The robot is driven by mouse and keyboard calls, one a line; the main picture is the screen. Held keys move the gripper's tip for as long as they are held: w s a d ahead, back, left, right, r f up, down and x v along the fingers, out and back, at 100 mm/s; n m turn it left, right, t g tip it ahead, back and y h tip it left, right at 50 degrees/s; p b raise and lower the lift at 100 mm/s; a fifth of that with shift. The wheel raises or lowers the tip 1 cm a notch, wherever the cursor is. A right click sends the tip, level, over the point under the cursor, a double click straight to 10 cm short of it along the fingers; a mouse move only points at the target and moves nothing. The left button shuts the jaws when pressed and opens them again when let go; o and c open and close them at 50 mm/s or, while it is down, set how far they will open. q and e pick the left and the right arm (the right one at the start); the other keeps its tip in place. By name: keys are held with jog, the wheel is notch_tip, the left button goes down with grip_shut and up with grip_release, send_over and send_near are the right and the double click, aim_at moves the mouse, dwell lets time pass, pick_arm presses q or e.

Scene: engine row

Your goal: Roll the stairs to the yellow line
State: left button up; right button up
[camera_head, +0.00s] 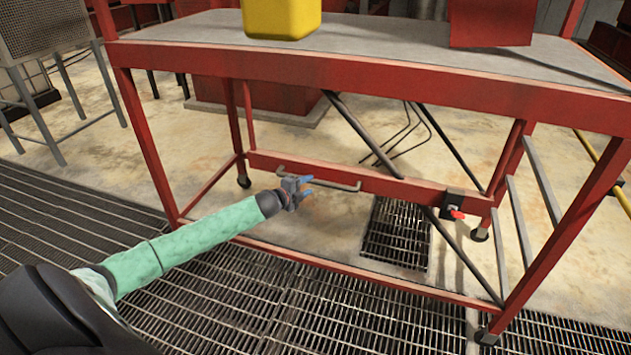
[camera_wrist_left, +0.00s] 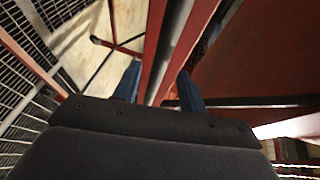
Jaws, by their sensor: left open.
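The stairs (camera_head: 350,75) are a red wheeled frame with a grey top and grey steps at its right end. A grey handle bar (camera_head: 335,184) runs along the low red crossbar. My left gripper (camera_head: 306,186) has its blue fingertips near the left part of this handle. In the left wrist view the gripper (camera_wrist_left: 158,85) is open, with red frame bars beyond the fingers. I cannot tell whether it touches the handle. A yellow strip (camera_head: 595,158) shows at the right, partly behind the frame; I cannot tell if it is the floor line. My right gripper is out of view.
A yellow container (camera_head: 282,15) and a red box (camera_head: 490,22) stand on the grey top. A black fitting with a red lever (camera_head: 456,213) sits on the low crossbar. Metal grating (camera_head: 240,290) covers the near floor. A grey mesh-topped stand (camera_head: 45,30) is at the upper left.

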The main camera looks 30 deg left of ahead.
aim_at(313, 183)
pick_arm(q)
jog(key=shift+p+x, duration=0.8)
jog(key=shift+x, duration=1.75)
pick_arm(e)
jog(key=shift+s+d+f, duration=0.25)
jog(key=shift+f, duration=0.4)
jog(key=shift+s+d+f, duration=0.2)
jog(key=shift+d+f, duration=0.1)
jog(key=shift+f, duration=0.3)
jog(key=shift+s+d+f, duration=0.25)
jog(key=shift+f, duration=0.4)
pick_arm(q)
grip_shut()
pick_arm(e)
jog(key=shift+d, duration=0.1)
